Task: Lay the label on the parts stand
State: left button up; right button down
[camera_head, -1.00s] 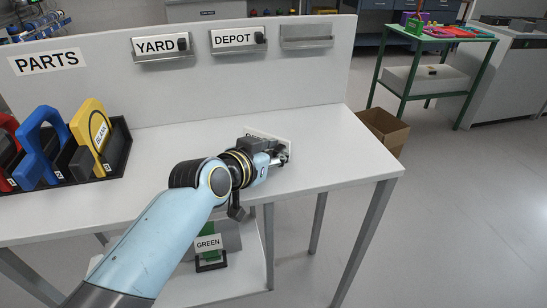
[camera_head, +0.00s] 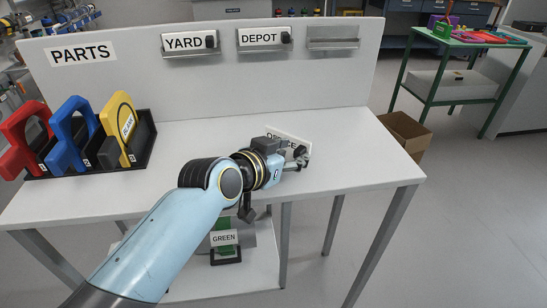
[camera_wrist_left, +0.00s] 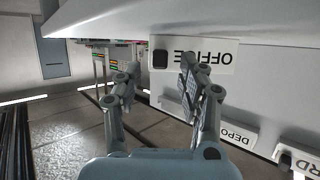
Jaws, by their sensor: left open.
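The label is a white plate reading OFFICE (camera_head: 288,136) with a dark knob. It is at the white tabletop of the parts stand (camera_head: 350,170), towards its right end. In the left wrist view the label (camera_wrist_left: 211,57) is upside down, just beyond the fingertips, with its black knob (camera_wrist_left: 160,59) at one end. My left gripper (camera_head: 303,158) is at the label's near side and covers part of it. In the left wrist view its two fingers (camera_wrist_left: 157,75) stand apart with nothing clamped between them. My right gripper is out of view.
YARD (camera_head: 190,42) and DEPOT (camera_head: 264,38) labels sit in holders on the back panel. An empty holder (camera_head: 333,37) is to their right. A dark rack (camera_head: 145,150) with red, blue and yellow parts stands at the left. The tabletop between rack and arm is clear.

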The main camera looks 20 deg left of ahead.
pick_arm(q)
jog(key=v, duration=1)
